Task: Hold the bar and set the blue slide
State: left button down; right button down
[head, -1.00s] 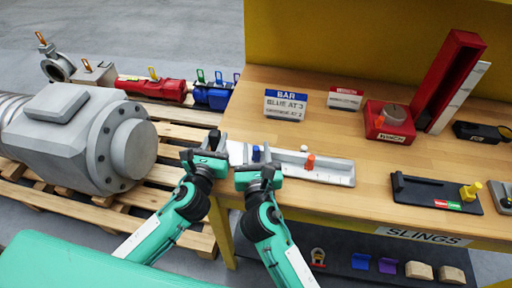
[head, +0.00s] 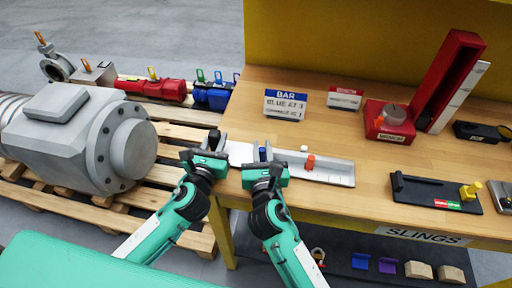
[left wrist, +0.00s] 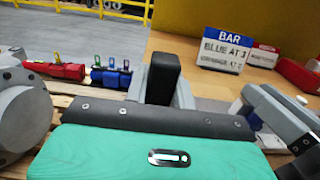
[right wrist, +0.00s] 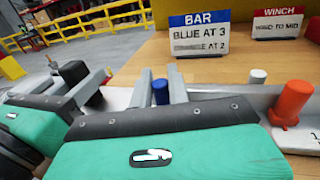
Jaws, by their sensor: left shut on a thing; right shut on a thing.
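The pale bar (head: 335,174) lies along the table's front left edge. My left gripper (head: 216,142) is shut at its left end, by a dark upright block (left wrist: 162,78); the exact contact is hidden. The blue slide (right wrist: 160,92) is a short upright peg between the fingers of my right gripper (right wrist: 162,88), which is shut on it. In the head view the blue slide (head: 262,154) is partly hidden by that gripper. To its right on the bar stand a white peg (right wrist: 258,77) and an orange peg (right wrist: 290,105), apart from the gripper.
A sign (right wrist: 199,34) reads "BAR", "BLUE AT 3", with a blurred line ending "AT 2". A grey motor (head: 80,140) sits on a pallet at left.

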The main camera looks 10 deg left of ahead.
aim_at(289, 154)
pick_arm(q)
jog(key=shift+r, duration=0.1)
pick_arm(e)
jog(key=d, duration=0.7)
jog(key=c, duration=1.4)
grip_release()
jog(key=shift+a, duration=0.1)
jog(key=v, duration=1.2)
